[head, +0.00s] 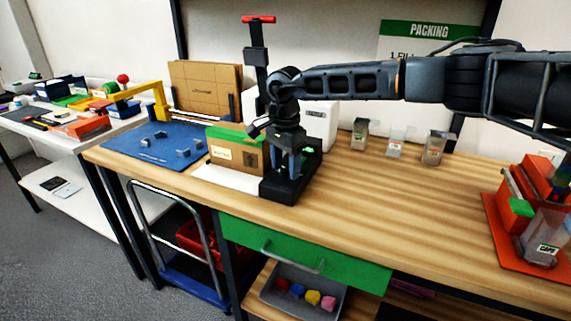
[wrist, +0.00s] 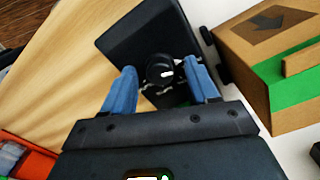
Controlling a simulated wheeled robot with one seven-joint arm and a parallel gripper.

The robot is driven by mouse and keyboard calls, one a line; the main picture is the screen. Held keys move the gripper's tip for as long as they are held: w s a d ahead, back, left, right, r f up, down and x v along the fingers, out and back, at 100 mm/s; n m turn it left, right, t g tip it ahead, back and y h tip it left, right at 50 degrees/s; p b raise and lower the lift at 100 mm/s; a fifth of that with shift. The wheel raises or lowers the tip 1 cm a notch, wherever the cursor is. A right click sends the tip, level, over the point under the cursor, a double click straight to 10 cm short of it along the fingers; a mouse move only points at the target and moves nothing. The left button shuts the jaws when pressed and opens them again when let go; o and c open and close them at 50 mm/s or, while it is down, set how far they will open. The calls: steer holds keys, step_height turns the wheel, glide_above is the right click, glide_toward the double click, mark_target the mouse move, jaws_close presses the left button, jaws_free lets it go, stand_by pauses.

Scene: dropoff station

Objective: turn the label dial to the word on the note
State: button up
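The label dial (wrist: 158,68) is a round black knob with a white mark, seen in the wrist view on a dark plate of a black device (wrist: 118,40). In the head view the device's black base (head: 282,188) stands near the table's front edge, and my gripper hides the dial. My gripper (wrist: 163,77) points down at it, its two blue fingers apart, one on each side of the knob. I cannot tell whether they touch it. My gripper also shows in the head view (head: 289,168). A pale note-like label (head: 222,152) is on a cardboard box; its word is too small to read.
The cardboard box (head: 249,158) with green tape stands just left of the device, also close in the wrist view (wrist: 270,60). A black post with a red handle (head: 258,19) rises behind my gripper. Several clear bins (head: 396,143) stand at the back right. The table's middle right is clear.

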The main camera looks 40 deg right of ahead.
steer(key=c, duration=1)
steer(key=shift+o, duration=0.2)
steer(key=shift+m, duration=0.5)
steer(key=m, duration=0.3)
steer(key=shift+r+m, duration=0.1)
steer(key=shift+m, duration=0.3)
steer(key=m+p, duration=0.1)
steer(key=m, duration=0.4)
steer(key=m+p, duration=0.1)
steer(key=m, duration=0.4)
steer(key=shift+m, duration=0.4)
steer(key=shift+m+p, duration=0.75)
steer(key=shift+m, duration=1.55)
